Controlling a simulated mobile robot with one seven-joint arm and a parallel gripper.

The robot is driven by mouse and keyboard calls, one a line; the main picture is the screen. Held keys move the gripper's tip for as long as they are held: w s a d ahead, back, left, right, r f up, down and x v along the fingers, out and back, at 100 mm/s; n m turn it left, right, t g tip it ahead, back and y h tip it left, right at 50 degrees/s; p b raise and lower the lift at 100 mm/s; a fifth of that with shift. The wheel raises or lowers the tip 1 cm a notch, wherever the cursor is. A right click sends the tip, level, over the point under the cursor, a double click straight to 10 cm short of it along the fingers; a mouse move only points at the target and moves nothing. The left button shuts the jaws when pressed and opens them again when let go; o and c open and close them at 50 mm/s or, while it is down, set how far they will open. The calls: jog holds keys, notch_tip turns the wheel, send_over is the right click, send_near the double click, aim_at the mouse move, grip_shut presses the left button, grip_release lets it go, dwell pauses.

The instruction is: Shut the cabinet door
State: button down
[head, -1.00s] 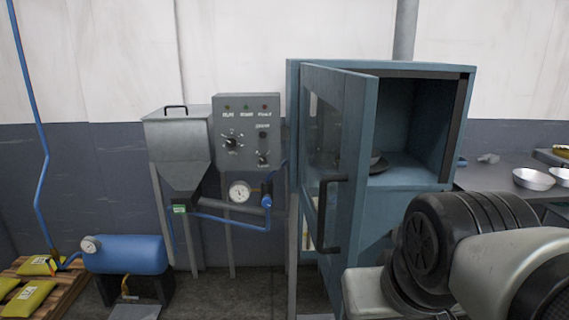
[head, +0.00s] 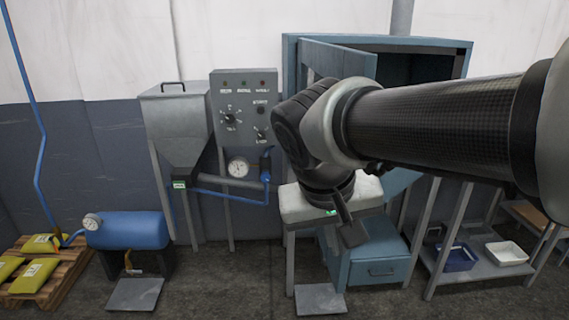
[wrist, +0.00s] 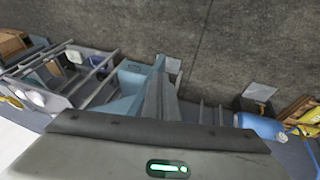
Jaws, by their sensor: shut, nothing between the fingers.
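The blue-grey cabinet (head: 425,42) stands right of centre in the head view, its dark inside partly showing. Its door (head: 340,60) is hinged on the left and stands open, swung out toward me. My arm covers most of the door and its handle in the head view. In the wrist view blue panels of the cabinet (wrist: 130,78) show beyond my gripper. My gripper (head: 352,234) points down in front of the cabinet, shut and empty. Whether it touches the door cannot be told.
A grey hopper (head: 178,130) and control box (head: 245,105) with a gauge stand to the left. A blue tank (head: 127,231) and a pallet (head: 60,272) with yellow bags are at far left. A rack holds trays (head: 507,252) at right. Floor in front is mostly clear.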

jog(key=w+a+r+t+h, duration=0.1)
jog(key=w+a+r+h, duration=0.15)
jog(key=w+a, duration=0.45)
jog(key=w+d+f, duration=0.4)
jog(key=d+f, duration=0.4)
jog(key=shift+d+f, duration=0.2)
jog(key=shift+d, duration=0.2)
jog(key=shift+d, duration=0.15)
